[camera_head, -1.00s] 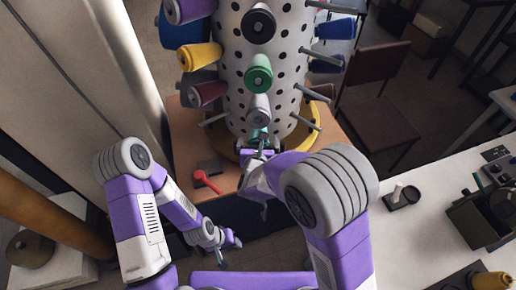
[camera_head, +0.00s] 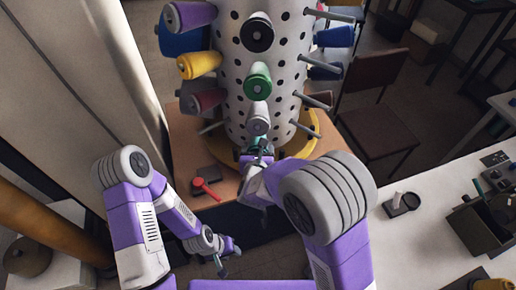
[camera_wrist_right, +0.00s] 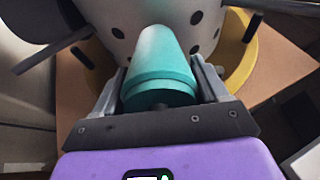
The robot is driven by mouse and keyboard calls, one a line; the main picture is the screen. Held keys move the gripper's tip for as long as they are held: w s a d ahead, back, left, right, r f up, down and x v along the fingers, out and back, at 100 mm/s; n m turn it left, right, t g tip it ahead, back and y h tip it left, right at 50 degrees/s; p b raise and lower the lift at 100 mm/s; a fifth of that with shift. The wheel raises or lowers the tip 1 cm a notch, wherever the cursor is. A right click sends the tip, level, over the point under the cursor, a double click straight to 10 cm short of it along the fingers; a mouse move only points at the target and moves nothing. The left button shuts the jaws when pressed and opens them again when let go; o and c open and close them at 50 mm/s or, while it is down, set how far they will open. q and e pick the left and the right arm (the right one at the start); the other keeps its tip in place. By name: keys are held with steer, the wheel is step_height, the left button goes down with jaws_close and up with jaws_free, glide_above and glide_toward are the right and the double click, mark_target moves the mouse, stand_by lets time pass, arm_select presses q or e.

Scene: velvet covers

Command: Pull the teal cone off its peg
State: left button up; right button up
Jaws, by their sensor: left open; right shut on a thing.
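The teal cone (camera_wrist_right: 158,62) stands out large in the right wrist view, its narrow end toward the white perforated drum (camera_head: 290,95). My right gripper (camera_wrist_right: 160,88) is shut on the cone near its wide end, with one finger on each side. In the head view this gripper (camera_head: 259,160) is at the drum's lower front, and the teal cone (camera_head: 264,148) is mostly hidden by it. The peg is hidden, so I cannot tell how far along it the cone sits. My left gripper (camera_head: 227,261) is open and empty, low and in front of the wooden table.
Bare pegs (camera_head: 312,101) project at the drum's right. A red-handled object (camera_head: 205,187) lies on the wooden table (camera_head: 185,150). A white worktop (camera_head: 440,200) is at right.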

steer(key=shift+s+r, duration=0.2)
steer(key=shift+s, duration=0.05)
steer(key=shift+s, duration=0.1)
steer(key=s+f+b+v, duration=0.1)
steer(key=f+b+v, duration=0.2)
steer(key=b+v, duration=0.4)
steer(key=v, duration=0.7)
steer(key=shift+s, duration=0.3)
stand_by(1.4)
steer(key=shift+r, duration=0.1)
steer(key=s+b, duration=0.1)
steer(key=s, duration=0.4)
stand_by(0.4)
